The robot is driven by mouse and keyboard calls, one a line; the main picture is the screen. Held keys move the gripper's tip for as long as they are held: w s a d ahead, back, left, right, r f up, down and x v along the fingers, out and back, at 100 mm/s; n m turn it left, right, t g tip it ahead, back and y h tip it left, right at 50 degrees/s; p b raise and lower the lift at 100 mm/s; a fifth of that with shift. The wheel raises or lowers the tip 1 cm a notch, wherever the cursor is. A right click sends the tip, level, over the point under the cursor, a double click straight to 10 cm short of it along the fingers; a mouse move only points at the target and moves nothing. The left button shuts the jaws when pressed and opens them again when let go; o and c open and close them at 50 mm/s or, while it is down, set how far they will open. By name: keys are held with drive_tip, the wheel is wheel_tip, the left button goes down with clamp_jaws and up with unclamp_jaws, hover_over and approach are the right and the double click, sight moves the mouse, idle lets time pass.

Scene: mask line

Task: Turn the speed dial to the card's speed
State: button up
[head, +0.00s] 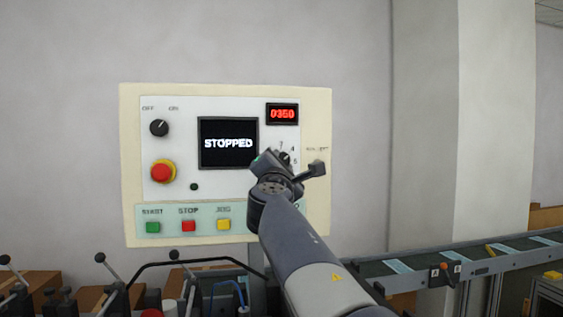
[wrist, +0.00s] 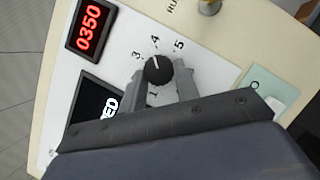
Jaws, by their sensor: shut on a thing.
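The speed dial (wrist: 158,70) is a round black knob with a white pointer mark, on the white control panel. In the wrist view its mark points up, near the 4 and slightly toward the 3. Numbers 1, 3, 4 and 5 show around it; the 2 is hidden. My gripper (wrist: 161,75) has its grey fingers on either side of the knob, shut on it. In the head view my gripper (head: 277,163) covers most of the dial. A screen (head: 228,143) reads STOPPED. A red display (head: 282,114) reads 0350. I cannot make out a speed card.
Left on the panel are an OFF/ON knob (head: 159,128) and a red emergency button (head: 162,171). Below are green (head: 153,227), red (head: 189,225) and yellow (head: 223,224) buttons. A conveyor (head: 440,262) runs at lower right. A pillar (head: 497,120) stands right of the panel.

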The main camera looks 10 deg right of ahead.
drive_tip(key=shift+r+m, duration=0.1)
drive_tip(key=shift+m, duration=0.3)
drive_tip(key=o, duration=1)
drive_tip(key=b+v, duration=0.4)
drive_tip(key=v, duration=0.6)
drive_tip(key=shift+s+a, duration=0.15)
drive_tip(key=shift+s, duration=0.25)
